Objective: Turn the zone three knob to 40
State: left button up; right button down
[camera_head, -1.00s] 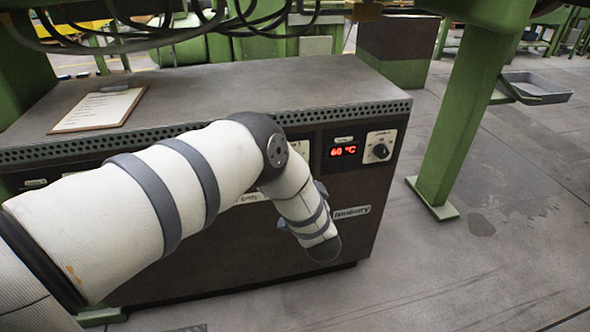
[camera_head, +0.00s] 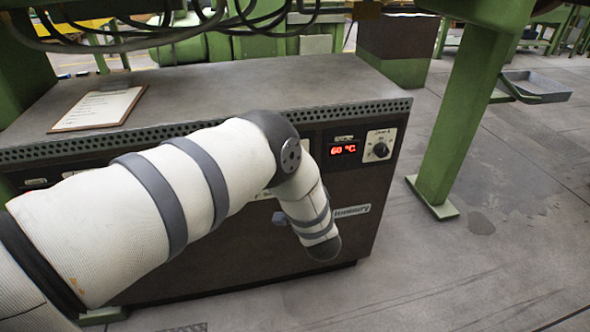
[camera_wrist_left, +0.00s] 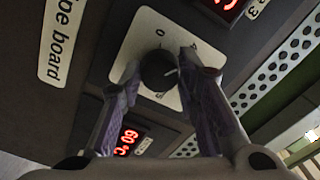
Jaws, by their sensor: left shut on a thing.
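In the left wrist view, the round black zone three knob (camera_wrist_left: 158,70) sits on a pale square plate (camera_wrist_left: 136,48). A light pointer mark shows on the knob; the scale numbers around it are mostly hidden or unclear. My left gripper (camera_wrist_left: 160,78) has its two purple-padded fingers on either side of this knob, shut on it. Beside the plate is a red display (camera_wrist_left: 222,4) with a "3" label (camera_wrist_left: 254,9); its reading is cut off. In the head view, my left arm hides this knob and the gripper's fingers. My right gripper is not in view.
Another knob (camera_head: 381,150) and its "60 °C" display (camera_head: 343,149) are at the cabinet's right end. A clipboard (camera_head: 98,108) lies on the cabinet top (camera_head: 240,85). Cables (camera_head: 165,30) hang above.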

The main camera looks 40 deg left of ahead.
pick_arm(q)
jog(key=o, duration=1.2)
jog(key=shift+c, duration=0.2)
jog(key=v, duration=1.2)
